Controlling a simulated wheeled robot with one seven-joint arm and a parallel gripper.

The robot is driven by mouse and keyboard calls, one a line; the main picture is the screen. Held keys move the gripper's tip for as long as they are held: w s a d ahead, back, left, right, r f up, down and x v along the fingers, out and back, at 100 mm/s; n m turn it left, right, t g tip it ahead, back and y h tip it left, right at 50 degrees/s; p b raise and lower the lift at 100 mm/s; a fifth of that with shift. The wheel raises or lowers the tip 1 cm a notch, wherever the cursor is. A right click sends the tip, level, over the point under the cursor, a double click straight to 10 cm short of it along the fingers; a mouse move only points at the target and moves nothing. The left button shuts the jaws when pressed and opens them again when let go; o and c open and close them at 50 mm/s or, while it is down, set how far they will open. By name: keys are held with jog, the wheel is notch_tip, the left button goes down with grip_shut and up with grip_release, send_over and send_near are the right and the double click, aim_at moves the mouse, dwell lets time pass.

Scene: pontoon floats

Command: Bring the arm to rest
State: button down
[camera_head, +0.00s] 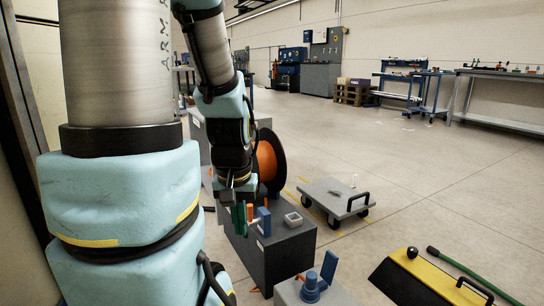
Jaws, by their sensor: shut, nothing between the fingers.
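My arm (120,205), grey tubes with pale blue padded covers, fills the left side and reaches down towards the middle. My gripper (242,213) is at its far end, in front of the top of a dark grey box (275,262). It is small in this view, with green parts at its end, and appears shut and empty. A blue block (264,221) is just right of it; I cannot tell whether they touch.
A small grey open container (293,219) sits on the box. An orange reel (267,160) stands behind my gripper. A flat cart (336,197), a blue fitting (311,285) and a black-and-yellow ramp (420,280) are to the right. Open floor (420,165) lies beyond.

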notch_tip(320, 180, up, 37)
jog(key=p, duration=3.6)
jog(key=shift+w+r, duration=0.15)
